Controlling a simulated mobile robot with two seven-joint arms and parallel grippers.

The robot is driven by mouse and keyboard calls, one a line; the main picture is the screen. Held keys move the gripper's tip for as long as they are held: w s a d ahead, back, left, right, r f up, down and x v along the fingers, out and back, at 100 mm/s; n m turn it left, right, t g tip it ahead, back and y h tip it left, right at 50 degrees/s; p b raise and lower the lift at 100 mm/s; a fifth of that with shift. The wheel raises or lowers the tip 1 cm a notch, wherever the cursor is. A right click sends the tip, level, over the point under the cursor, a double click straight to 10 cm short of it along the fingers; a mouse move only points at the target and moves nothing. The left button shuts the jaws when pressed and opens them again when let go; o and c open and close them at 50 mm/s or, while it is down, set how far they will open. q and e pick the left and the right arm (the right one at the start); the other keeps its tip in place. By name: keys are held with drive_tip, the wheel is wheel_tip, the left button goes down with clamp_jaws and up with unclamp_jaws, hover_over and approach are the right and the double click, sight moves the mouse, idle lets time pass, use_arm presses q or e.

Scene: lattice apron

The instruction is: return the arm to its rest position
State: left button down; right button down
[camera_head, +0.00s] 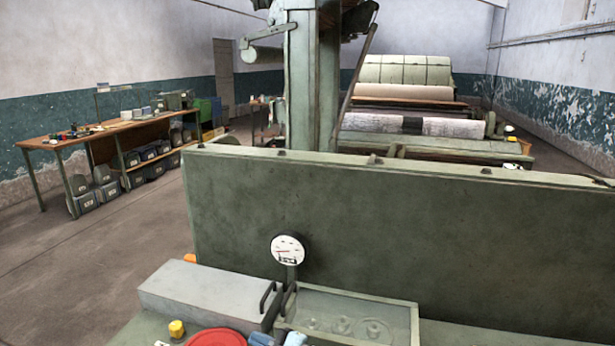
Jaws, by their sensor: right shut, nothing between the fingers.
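I can make out neither of my grippers and no arm of mine in the head view. Close in front is the greenish bench top (450,334). A long grey box (205,293) lies on it at the left, beside a shallow clear-topped tray (345,305) with round shapes inside. Dark handle-like loops (268,297) stand between these two. A round white dial gauge (288,250) stands upright behind them.
A tall green panel (390,225) rises behind the bench, with a column (302,80) beyond it. A yellow cap (177,328) and a red disc (216,338) lie at the front. A wooden worktable (100,133) stands far left. Rollers (405,70) stand at the back. Floor (110,245) at left is clear.

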drive_tip(key=s+d+f+m+t+h+p, duration=0.1)
drive_tip(key=s+d+f+m+h, duration=0.3)
drive_tip(key=s+d, duration=0.6)
drive_tip(key=s+d+f+m+t+h+p, duration=0.1)
drive_tip(key=s+d+f+m+h, duration=0.3)
drive_tip(key=s+d+m, duration=0.4)
drive_tip(key=s+d+f+m+h+p, duration=0.2)
drive_tip(key=s+d+f+m+h, duration=0.2)
drive_tip(key=s+d, duration=0.8)
drive_tip(key=m+h, duration=0.2)
drive_tip(key=m, duration=0.1)
drive_tip(key=shift+f+t+p, duration=0.3)
drive_tip(key=shift+f+t, duration=0.05)
drive_tip(key=shift+t, duration=0.05)
